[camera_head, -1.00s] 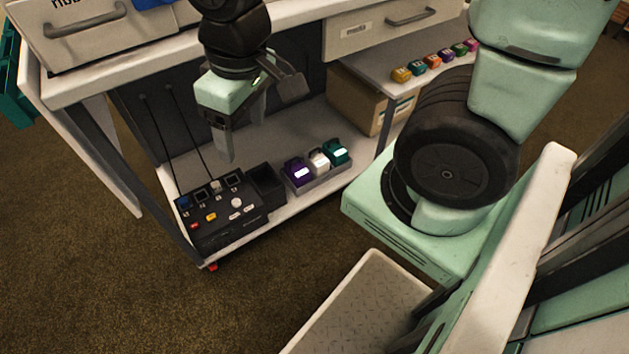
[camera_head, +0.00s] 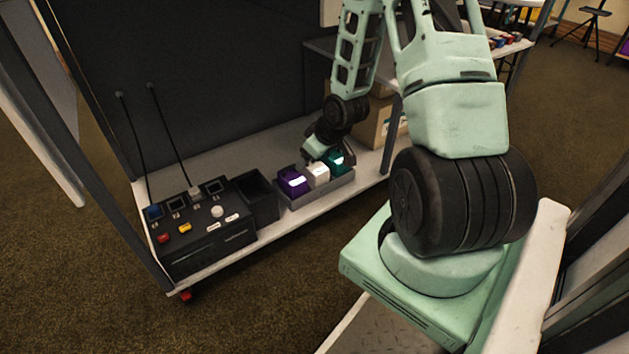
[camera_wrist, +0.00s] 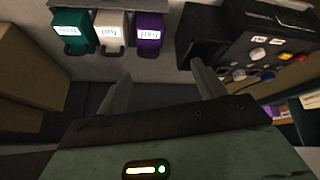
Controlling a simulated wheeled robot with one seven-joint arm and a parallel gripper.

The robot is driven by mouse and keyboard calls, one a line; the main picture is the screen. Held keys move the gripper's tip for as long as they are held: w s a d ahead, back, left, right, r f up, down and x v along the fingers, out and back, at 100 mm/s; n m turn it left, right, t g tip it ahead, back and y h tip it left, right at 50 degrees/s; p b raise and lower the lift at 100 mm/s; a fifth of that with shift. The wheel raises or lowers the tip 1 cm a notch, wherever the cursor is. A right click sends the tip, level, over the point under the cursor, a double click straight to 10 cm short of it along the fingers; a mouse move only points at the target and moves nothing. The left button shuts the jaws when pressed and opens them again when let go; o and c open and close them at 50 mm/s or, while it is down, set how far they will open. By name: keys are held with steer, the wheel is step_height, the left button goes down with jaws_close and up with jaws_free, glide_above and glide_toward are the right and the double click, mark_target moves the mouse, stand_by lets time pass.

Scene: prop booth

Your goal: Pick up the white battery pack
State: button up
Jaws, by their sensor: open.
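The white battery pack (camera_head: 318,174) sits in a grey tray (camera_head: 318,193) on the low shelf, between a purple pack (camera_head: 292,182) and a teal pack (camera_head: 336,160). In the wrist view the white pack (camera_wrist: 114,30) hangs at the top, with the teal pack (camera_wrist: 74,29) left of it and the purple pack (camera_wrist: 149,31) right of it. My gripper (camera_wrist: 162,82) is open and empty. Its fingers are apart from the packs, short of the row. In the head view my gripper (camera_head: 318,152) is beside and behind the packs, partly hidden by my wrist.
A black control box (camera_head: 203,228) with buttons and antennas stands left of the packs, next to an empty black bin (camera_head: 254,196). A cardboard box (camera_head: 375,122) stands at the right. A table leg (camera_head: 391,135) rises at the shelf's right end.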

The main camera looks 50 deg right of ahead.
steer(key=s+d+f+m+t, duration=0.1)
steer(key=s+d+f+t, duration=0.15)
steer(key=d+f, duration=0.4)
steer(key=m+t+h+b, duration=0.3)
steer(key=t+b, duration=0.2)
steer(key=b, duration=0.1)
glide_toward(316, 166)
steer(key=x, duration=0.4)
steer(key=shift+w+d+f, duration=0.1)
steer(key=shift+w+d, duration=0.15)
steer(key=shift+w, duration=0.05)
steer(key=shift+w+d+f, duration=0.1)
steer(key=shift+w+d, duration=0.05)
steer(key=shift+w, duration=0.4)
steer(key=w+f+b, duration=0.1)
steer(key=b, duration=0.1)
steer(key=w+f+b, duration=0.1)
steer(key=w+b, duration=0.1)
steer(key=shift+w+d+f, duration=0.15)
steer(key=shift+w+d, duration=0.05)
steer(key=shift+w, duration=0.1)
steer(key=shift+w+d+g+b, duration=0.15)
steer(key=shift+w+g+b, duration=0.1)
steer(key=shift+w+b, duration=0.2)
steer(key=shift+w, duration=0.1)
steer(key=c, duration=1.3)
step_height(316, 166, up, 10)
steer(key=p, duration=0.6)
steer(key=shift+p, duration=0.35)
